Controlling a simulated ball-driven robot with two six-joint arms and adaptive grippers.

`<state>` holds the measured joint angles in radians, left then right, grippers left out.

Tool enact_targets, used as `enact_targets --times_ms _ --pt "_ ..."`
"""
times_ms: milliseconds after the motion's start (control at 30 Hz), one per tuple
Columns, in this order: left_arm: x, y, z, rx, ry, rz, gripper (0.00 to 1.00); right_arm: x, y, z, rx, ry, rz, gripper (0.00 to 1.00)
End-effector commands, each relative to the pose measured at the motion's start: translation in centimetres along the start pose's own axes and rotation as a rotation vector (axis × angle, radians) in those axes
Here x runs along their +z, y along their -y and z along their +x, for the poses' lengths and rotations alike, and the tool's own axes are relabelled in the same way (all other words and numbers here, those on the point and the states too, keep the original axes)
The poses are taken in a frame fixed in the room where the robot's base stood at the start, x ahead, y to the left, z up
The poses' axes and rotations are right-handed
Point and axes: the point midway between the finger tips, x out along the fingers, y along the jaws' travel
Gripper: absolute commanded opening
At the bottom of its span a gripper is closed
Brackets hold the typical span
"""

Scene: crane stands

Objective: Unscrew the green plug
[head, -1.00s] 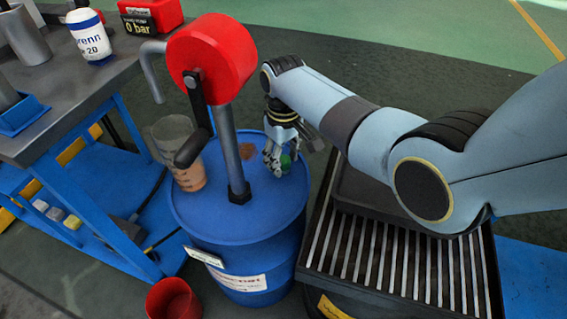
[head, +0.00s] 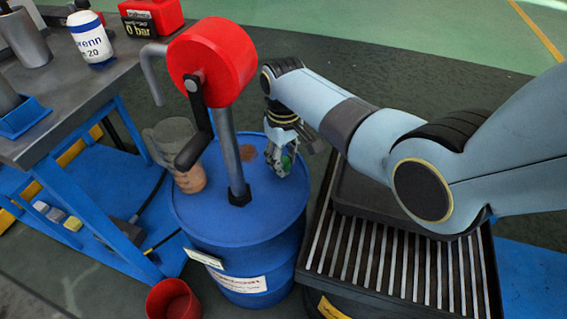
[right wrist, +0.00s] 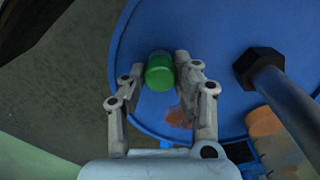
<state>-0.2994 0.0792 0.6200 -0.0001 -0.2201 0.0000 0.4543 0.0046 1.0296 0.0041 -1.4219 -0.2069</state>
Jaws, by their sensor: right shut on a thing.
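The green plug (right wrist: 159,72) sits on the top of the blue drum (head: 235,222), close to its rim. In the right wrist view it stands between the two fingers of my right gripper (right wrist: 160,75), which is shut on it. In the head view my right gripper (head: 280,160) reaches down to the drum top from the right, and only a little of the green plug (head: 287,161) shows between its fingers. My left gripper is not in view.
A hand pump with a red head (head: 212,62) and black crank rises from the drum beside my gripper. A measuring jug (head: 187,155) stands on the drum. A slatted platform (head: 400,265) lies right, a workbench (head: 60,110) left, a red bucket (head: 173,300) in front.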

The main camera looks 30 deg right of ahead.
Motion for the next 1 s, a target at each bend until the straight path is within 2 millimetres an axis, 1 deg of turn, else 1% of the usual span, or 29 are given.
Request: enact_targets --times_ms 133,200,267,400,500,600,800,867,1000 --pt "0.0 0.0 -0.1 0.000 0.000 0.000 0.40 0.0 0.0 -0.1 -0.001 0.000 -0.002 0.00" --pt "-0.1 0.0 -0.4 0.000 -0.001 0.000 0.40 0.0 0.0 -0.2 -0.001 0.001 -0.039 0.00" --pt "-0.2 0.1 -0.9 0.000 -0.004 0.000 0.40 0.0 0.0 -0.4 -0.001 0.000 -0.114 0.00" --pt "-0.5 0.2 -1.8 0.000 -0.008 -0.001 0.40 -0.1 0.0 -0.5 -0.001 0.000 -0.332 0.00" --pt "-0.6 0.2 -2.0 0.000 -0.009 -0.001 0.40 -0.1 0.0 -0.3 -0.001 -0.001 -0.427 0.00" --pt "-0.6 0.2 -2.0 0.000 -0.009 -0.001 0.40 -0.1 0.0 -0.2 0.000 -0.001 -0.455 0.00" --pt "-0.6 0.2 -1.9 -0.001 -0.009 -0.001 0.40 -0.1 0.0 -0.1 0.000 -0.001 -0.457 0.00" --pt "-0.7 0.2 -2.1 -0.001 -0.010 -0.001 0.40 -0.1 0.0 -0.2 0.000 -0.001 -0.490 0.00" --pt "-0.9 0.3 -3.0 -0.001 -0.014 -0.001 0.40 -0.1 0.1 -0.4 0.000 -0.001 -0.694 0.00"
